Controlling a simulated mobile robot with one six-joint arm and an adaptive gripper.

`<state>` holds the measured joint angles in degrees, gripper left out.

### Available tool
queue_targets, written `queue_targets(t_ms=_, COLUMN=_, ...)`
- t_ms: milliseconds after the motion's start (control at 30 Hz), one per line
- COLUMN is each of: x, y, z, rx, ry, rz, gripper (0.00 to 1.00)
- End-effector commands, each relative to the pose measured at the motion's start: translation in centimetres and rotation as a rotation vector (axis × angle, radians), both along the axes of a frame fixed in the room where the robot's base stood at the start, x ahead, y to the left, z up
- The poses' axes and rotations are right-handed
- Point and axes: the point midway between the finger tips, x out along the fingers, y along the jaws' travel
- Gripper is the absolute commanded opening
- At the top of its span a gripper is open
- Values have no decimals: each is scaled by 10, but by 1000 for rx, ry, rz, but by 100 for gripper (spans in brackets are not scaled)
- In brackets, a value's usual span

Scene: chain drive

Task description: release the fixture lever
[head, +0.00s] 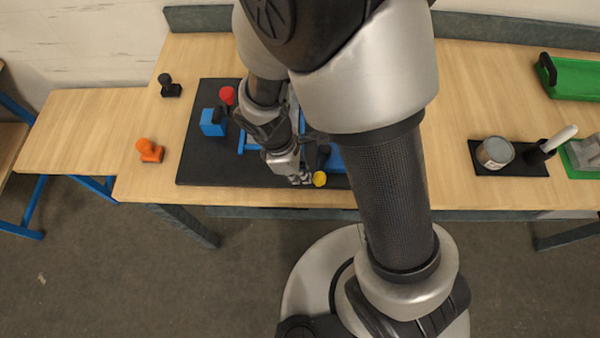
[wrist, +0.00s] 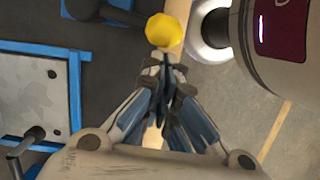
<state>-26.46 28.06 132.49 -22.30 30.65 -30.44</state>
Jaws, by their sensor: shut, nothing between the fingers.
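A yellow round knob (head: 319,179) is at the front edge of the black mat (head: 196,160). In the wrist view the yellow knob (wrist: 165,31) sits on the end of a dark handle (wrist: 112,14), which looks like a lever. My gripper (head: 304,181) is shut and empty, just left of the knob. In the wrist view my fingertips (wrist: 166,58) are close to the knob; I cannot tell whether they touch it. A blue-framed fixture with a grey plate (wrist: 32,95) lies beside the gripper. My arm hides much of the fixture in the head view.
A red knob (head: 227,95) and a blue block (head: 211,122) are on the mat's left. An orange part (head: 150,150) and a black part (head: 169,86) stand left of the mat. A can (head: 494,153) and green tray (head: 575,79) are at right.

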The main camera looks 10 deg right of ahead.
Motion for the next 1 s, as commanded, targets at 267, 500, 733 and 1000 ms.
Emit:
queue_targets(t_ms=267, x=5, y=5, z=44, rx=1, ry=-1, rz=-2, gripper=0)
queue_targets(t_ms=500, x=9, y=10, z=80, rx=1, ry=-1, rz=-6, gripper=0)
queue_targets(t_ms=733, x=11, y=11, z=89, rx=0, ry=0, rz=-7, gripper=0)
queue_targets(t_ms=1000, x=11, y=11, z=87, rx=0, ry=0, rz=-8, gripper=0)
